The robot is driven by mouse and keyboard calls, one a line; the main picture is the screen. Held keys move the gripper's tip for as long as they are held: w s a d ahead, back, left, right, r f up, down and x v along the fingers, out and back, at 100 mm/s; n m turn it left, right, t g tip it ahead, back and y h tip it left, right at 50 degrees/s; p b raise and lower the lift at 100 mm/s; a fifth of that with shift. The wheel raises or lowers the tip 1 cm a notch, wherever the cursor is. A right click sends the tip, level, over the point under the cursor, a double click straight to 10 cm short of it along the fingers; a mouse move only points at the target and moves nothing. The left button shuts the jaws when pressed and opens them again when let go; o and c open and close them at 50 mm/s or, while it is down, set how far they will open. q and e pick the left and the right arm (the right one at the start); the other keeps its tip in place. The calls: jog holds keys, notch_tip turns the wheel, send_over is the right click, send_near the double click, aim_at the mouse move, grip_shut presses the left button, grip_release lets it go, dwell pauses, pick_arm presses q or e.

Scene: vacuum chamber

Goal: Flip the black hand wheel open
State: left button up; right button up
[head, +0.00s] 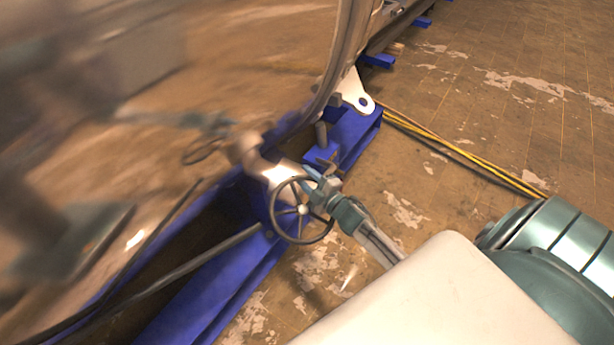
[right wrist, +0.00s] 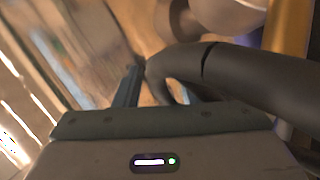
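The black hand wheel (head: 284,235) stands at the middle of the head view, a thin round rim with spokes and a light hub, at the side of the chamber. My right gripper (head: 315,180) is at the wheel's upper right rim, with its fingers around or beside that rim. In the right wrist view the dark rim (right wrist: 262,88) curves in large from the right and passes close to the fingers (right wrist: 160,90). One finger shows clearly at left; the other is mostly hidden by the rim. Whether they grip it is unclear. My left gripper is not in view.
The shiny chamber wall (head: 190,75) fills the left and mirrors the wheel and an arm. A blue frame (head: 350,135) runs beneath it. Yellow cables (head: 460,153) lie on the worn tiled floor (head: 520,60); the floor at upper right is clear.

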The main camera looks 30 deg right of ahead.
jog(key=shift+c, duration=0.3)
grip_shut()
